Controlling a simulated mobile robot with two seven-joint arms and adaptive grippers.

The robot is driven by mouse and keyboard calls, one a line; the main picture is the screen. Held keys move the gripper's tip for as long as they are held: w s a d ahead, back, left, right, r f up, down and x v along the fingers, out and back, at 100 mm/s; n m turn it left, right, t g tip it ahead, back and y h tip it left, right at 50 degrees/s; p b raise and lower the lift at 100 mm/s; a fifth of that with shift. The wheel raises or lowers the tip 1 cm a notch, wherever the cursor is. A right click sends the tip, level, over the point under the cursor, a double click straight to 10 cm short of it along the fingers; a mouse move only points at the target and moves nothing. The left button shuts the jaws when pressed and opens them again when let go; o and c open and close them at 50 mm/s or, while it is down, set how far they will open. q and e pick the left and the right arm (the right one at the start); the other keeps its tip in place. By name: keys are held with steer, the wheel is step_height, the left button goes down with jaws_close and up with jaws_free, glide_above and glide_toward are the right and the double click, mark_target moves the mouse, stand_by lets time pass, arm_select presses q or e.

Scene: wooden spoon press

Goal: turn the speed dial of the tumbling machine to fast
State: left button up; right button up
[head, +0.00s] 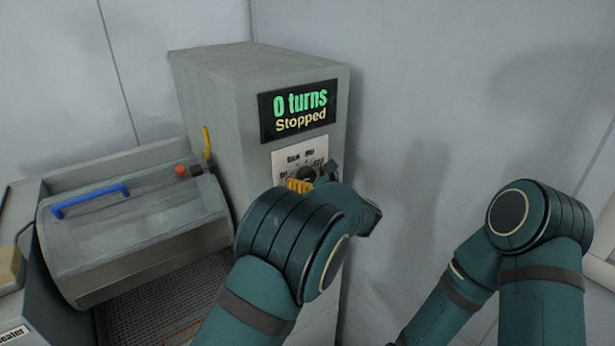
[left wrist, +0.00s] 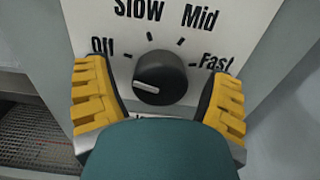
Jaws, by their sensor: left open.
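The black speed dial (left wrist: 160,77) sits on a white plate marked Off, Slow, Mid and Fast in the left wrist view. In the head view the dial (head: 307,174) is partly hidden behind my left gripper (head: 312,184). The display (head: 299,111) on the grey tumbling machine (head: 215,100) reads "0 turns" and "Stopped". My right gripper is not seen.
A grey drum or cover (head: 130,235) with a blue handle (head: 92,201) lies left of the machine's cabinet. A red button (head: 181,170) and a yellow lever (head: 207,142) are beside the cabinet. A plain wall stands at the right.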

arm_select(q)
steer(key=c, duration=1.2)
